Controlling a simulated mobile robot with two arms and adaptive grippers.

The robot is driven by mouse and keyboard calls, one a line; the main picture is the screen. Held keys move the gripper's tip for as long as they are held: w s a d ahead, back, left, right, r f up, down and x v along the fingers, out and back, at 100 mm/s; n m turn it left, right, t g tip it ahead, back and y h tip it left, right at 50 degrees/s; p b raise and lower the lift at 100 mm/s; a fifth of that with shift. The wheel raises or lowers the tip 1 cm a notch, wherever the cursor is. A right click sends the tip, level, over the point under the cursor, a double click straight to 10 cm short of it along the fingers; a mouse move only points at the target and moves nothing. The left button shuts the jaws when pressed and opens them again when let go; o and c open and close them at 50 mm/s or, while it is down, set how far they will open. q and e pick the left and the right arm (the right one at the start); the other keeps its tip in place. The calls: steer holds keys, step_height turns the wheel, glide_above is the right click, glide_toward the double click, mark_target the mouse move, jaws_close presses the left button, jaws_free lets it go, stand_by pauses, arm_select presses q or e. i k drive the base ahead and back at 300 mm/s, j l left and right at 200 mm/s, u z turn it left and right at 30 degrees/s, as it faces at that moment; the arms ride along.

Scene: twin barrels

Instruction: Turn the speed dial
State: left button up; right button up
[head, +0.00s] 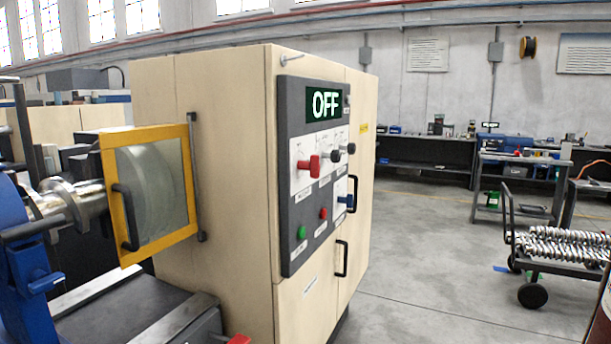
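A beige machine cabinet (225,180) stands in the middle of the head view. Its dark control panel (300,255) faces right. On the panel are a red knob (309,166), a black knob (335,156), another black knob (350,149) and a blue knob (347,201). The labels are too small to read, so I cannot tell which knob is the speed dial. A lit display (326,103) above them reads OFF. A green button (302,232) and a red button (323,213) sit lower down. Neither of my grippers is in view.
A yellow-framed window guard (118,205) with a black handle sticks out on the cabinet's left, near a metal spindle (75,203). A cart (532,262) with metal parts stands at the right. Workbenches (425,148) line the back wall. The floor (425,270) right of the cabinet is clear.

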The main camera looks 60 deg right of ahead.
mark_target(335, 155)
steer(key=z, duration=2)
steer(key=i+l+u, duration=0.1)
steer(key=u, duration=0.4)
steer(key=l+u, duration=0.15)
steer(key=u, duration=0.35)
steer(key=l+u, duration=0.2)
steer(key=u, duration=0.3)
steer(key=l+u, duration=0.2)
steer(key=l, duration=0.25)
steer(key=l+u, duration=0.2)
steer(key=l, duration=0.25)
steer(key=k+l+u, duration=0.2)
steer(key=l, duration=0.25)
steer(key=l+u, duration=0.15)
steer(key=l, duration=0.3)
steer(key=l+u, duration=0.2)
steer(key=l, duration=0.25)
steer(key=k+l+u, duration=0.2)
steer(key=l, duration=0.2)
